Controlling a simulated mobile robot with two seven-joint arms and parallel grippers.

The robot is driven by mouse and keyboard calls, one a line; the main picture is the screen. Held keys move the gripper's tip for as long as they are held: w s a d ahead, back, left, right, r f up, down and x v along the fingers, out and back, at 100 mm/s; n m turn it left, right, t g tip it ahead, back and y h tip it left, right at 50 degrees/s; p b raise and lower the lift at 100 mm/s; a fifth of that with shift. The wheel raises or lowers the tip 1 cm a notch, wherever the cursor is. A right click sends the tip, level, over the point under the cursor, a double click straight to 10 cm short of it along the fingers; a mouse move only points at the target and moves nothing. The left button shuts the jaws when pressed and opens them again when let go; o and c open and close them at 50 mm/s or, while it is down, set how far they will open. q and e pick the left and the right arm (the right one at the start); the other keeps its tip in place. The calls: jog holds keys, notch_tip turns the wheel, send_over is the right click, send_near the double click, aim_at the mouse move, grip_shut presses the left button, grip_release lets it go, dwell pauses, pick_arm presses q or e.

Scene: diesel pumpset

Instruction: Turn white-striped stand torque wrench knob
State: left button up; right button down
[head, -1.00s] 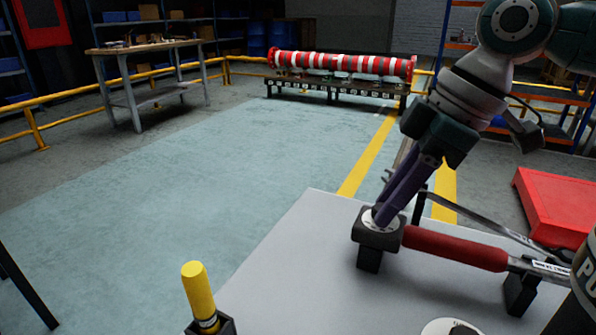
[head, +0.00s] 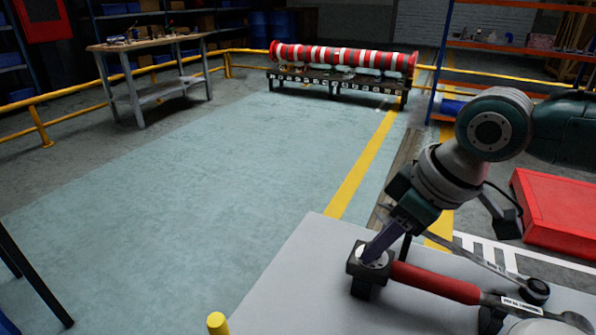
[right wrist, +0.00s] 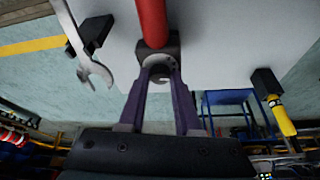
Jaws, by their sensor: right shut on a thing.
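The torque wrench (head: 435,282) has a red handle and a dark shaft with a white label. It lies across black supports on a light grey tabletop (head: 300,270). Its near-left end sits in a black block (head: 357,268) with a pale round knob (head: 367,261). My right gripper (head: 373,252) reaches down to this end, its purple fingers shut on the knob. In the right wrist view the fingers (right wrist: 160,85) lie on both sides of the knob, below the red handle (right wrist: 152,22). White stripes on the stand cannot be made out. My left gripper is out of view.
An open-ended spanner (right wrist: 90,60) lies beside the torque wrench. A yellow-handled tool (head: 217,323) stands at the table's front left edge. A red box (head: 555,215) is on the floor at right.

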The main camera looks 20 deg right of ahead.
jog(key=shift+a+r+m+p, duration=0.1)
jog(key=shift+r+m+p, duration=0.05)
jog(key=shift+m+p, duration=0.85)
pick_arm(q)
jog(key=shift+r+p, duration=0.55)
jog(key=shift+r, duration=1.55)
pick_arm(e)
jog(key=shift+t+h, duration=0.3)
jog(key=shift+h, duration=0.1)
jog(key=shift+m, duration=0.3)
jog(key=shift+f, duration=0.2)
jog(key=c, duration=0.6)
grip_release()
